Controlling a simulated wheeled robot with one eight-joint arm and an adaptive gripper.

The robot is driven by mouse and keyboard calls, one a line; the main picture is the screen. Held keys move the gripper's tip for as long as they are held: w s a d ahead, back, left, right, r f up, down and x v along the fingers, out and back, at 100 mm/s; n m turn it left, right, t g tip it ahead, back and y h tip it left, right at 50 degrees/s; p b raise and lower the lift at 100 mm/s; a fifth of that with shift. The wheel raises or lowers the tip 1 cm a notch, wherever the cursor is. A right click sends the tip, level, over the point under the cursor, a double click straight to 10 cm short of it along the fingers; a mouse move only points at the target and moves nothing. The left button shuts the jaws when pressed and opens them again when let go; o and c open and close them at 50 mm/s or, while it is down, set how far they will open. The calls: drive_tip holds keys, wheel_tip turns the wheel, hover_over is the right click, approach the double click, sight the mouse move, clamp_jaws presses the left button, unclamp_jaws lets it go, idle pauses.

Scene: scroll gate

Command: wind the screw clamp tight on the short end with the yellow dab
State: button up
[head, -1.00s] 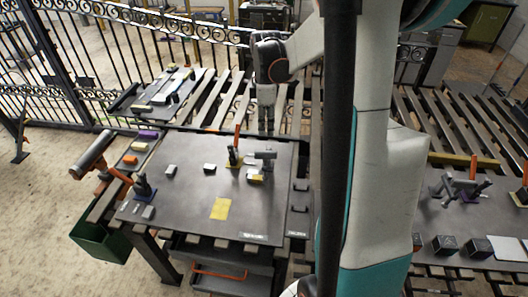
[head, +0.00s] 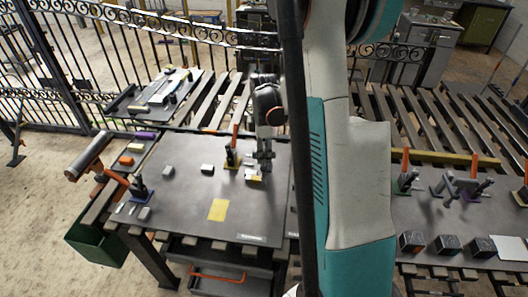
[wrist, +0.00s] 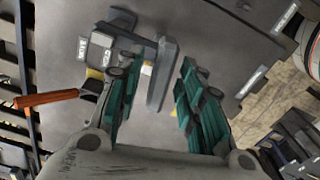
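A short end with a yellow dab (head: 252,177) lies on the dark tabletop; yellow also shows beside the clamp in the wrist view (wrist: 147,69). A grey upright clamp part (wrist: 162,75), seemingly the screw clamp, stands by it. My gripper (head: 264,165) is over this spot and hides most of the clamp in the head view. In the wrist view my gripper (wrist: 159,68) is open, its teal-padded fingers on both sides of the grey part, with gaps visible. I cannot tell how tight the screw is.
An orange-handled clamp (head: 231,152) stands close left of my gripper; its handle (wrist: 45,98) shows in the wrist view. A yellow square (head: 217,209) marks clear tabletop in front. Another table with clamps (head: 455,185) stands right.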

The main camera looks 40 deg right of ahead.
clamp_jaws()
drive_tip(key=shift+m, duration=0.3)
drive_tip(key=m+b, duration=0.2)
drive_tip(key=m, duration=0.3)
drive_tip(key=m+b, duration=0.1)
drive_tip(key=m, duration=0.5)
drive_tip(key=m+b, duration=0.1)
drive_tip(key=m, duration=0.8)
drive_tip(key=shift+m+b, duration=0.3)
drive_tip(key=shift+m, duration=1.7)
